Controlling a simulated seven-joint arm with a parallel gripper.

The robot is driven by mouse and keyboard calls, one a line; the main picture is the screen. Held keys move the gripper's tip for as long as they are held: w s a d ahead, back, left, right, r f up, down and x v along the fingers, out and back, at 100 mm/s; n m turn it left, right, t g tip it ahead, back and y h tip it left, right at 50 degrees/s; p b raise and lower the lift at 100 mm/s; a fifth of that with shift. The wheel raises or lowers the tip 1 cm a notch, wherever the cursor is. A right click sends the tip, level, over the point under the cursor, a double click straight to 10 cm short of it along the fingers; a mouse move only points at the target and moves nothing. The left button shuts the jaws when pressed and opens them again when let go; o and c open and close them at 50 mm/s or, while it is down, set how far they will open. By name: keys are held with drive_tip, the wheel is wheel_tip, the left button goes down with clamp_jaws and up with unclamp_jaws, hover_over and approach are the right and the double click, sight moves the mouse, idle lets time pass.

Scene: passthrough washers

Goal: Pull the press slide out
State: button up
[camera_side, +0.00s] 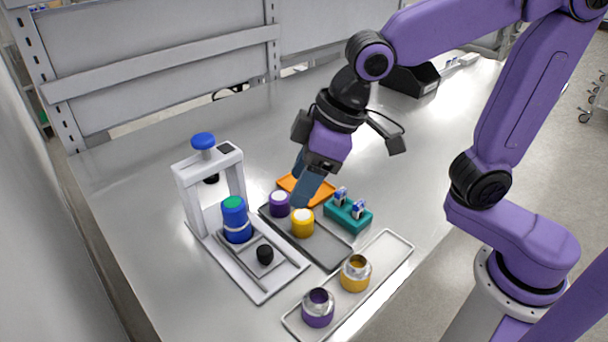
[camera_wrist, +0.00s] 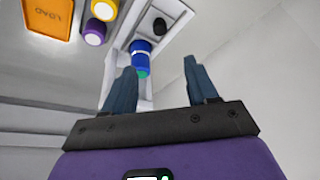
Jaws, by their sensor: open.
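The white press (camera_side: 190,185) stands at the left in the side view, with a blue knob (camera_side: 203,140) on top. Its slide (camera_side: 262,272) lies at the base, with a black knob (camera_side: 265,254) near its front; the knob also shows in the wrist view (camera_wrist: 159,25). A blue cylinder with a green top (camera_side: 236,222) stands upright at the press opening; it also shows in the wrist view (camera_wrist: 141,47). My gripper (camera_side: 303,190) is open and empty, right of the press and above the trays. In the wrist view its fingers (camera_wrist: 160,85) are spread wide apart.
A dark tray (camera_side: 330,255) holds a purple cylinder (camera_side: 279,204) and a yellow cylinder (camera_side: 302,222). An orange tray (camera_side: 325,192) lies behind. A teal rack (camera_side: 348,217) holds small vials. A pale tray (camera_side: 385,263) in front holds purple and yellow metal-topped cups.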

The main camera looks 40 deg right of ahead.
drive_tip(key=shift+a, duration=0.1)
drive_tip(key=n+g+h, duration=0.3)
drive_tip(key=n, duration=1.5)
approach(265, 250)
wheel_tip(265, 250, down, 9)
drive_tip(key=shift+w+a+f, duration=0.1)
drive_tip(key=shift+w, duration=0.05)
